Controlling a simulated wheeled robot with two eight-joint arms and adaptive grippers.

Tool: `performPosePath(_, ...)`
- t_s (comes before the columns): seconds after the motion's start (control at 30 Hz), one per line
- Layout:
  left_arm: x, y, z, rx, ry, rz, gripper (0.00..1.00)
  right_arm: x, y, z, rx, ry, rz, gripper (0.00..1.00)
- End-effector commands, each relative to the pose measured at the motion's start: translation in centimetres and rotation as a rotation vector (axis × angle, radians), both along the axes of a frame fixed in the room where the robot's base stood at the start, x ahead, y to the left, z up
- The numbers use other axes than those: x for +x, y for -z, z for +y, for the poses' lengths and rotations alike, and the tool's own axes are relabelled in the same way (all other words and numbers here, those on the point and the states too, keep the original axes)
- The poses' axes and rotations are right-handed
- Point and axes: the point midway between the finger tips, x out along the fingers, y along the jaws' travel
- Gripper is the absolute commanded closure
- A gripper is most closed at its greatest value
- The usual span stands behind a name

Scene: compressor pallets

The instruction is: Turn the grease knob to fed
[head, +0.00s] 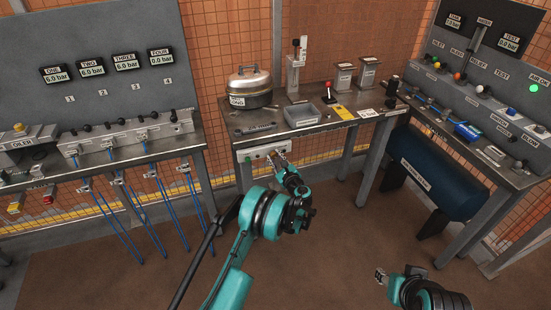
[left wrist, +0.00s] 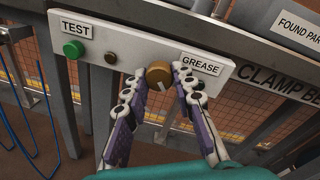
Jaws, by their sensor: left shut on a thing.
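The grease knob (left wrist: 157,72) is a round brown-orange knob with a pale mark on its lower side, on a white panel (left wrist: 100,47) beside the GREASE label (left wrist: 201,64). The panel also shows in the head view (head: 252,154), on the front of the middle bench. My left gripper (left wrist: 160,80) has a finger on each side of the knob and is shut on it; in the head view the gripper (head: 279,162) reaches up to the panel. No "fed" marking is legible. My right gripper (head: 381,275) is low at the right, away from the benches; its jaw opening is unclear.
A green button (left wrist: 73,49) under a TEST label and a dark button (left wrist: 110,58) sit left of the knob. The middle bench (head: 300,128) carries a lidded pot (head: 249,87) and several tools. A blue tank (head: 433,172) is below the right bench. The floor between is clear.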

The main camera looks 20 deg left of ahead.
Motion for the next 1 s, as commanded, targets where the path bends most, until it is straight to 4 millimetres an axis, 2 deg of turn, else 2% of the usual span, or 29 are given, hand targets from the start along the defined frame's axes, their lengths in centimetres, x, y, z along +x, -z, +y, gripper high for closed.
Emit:
performPosePath(0.5, -0.08, 0.24, -0.04, 0.385, 0.001, 0.262, 1.0, 0.0, 0.02, 0.0, 0.0, 0.0, 0.0, 0.6)
performPosePath(1.0, -0.13, 0.29, 0.03, 0.582, 0.001, 0.396, 1.0, 0.0, 0.02, 0.0, 0.0, 0.0, 0.0, 0.6)
